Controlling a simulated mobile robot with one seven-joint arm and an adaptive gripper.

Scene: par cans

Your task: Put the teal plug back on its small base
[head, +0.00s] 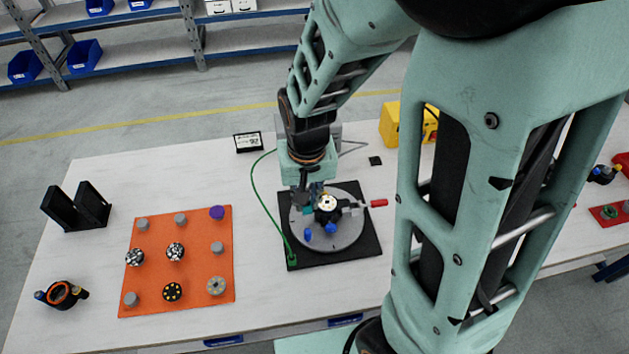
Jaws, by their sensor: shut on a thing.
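My gripper (306,203) points down over the left part of a round grey disc (346,240) on a black square plate (369,250). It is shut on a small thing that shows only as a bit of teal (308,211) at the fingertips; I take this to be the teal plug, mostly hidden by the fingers. Just right of it, a black hub piece (327,213) with a pale top sits on the disc, with blue plugs (330,229) around its lower side. Which part is the plug's small base I cannot tell; whether the plug touches anything is unclear.
An orange mat (196,293) with grey pegs and round patterned pieces lies left. A green cable (258,205) runs to the black plate. A red-handled part (378,203) juts right of the disc. A black stand (78,206) and display (248,142) stand farther off.

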